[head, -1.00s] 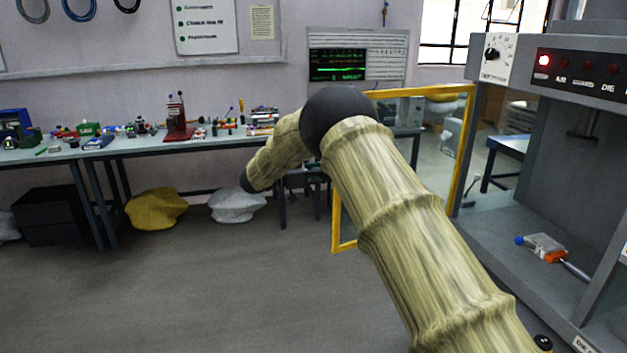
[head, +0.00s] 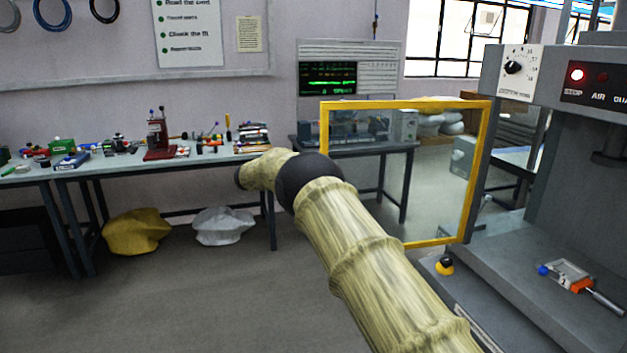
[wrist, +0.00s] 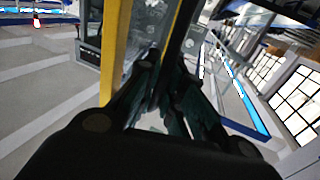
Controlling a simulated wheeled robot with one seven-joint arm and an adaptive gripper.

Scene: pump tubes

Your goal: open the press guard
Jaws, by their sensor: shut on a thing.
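The press guard (head: 410,104) is a clear panel in a yellow frame. In the head view it stands swung out to the left of the grey press (head: 510,180), with its right edge beside the press's front post. My arm crosses in front of its lower left part and hides it. My gripper does not show in the head view. In the wrist view my gripper (wrist: 168,88) has its dark fingers closed around a part of the guard, with a yellow frame bar (wrist: 115,45) alongside. The exact grip point is dark and hard to see.
A black-topped yellow button (head: 445,264) sits at the press front. A bench with small items (head: 150,160) stands along the back wall. The floor at left front is clear.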

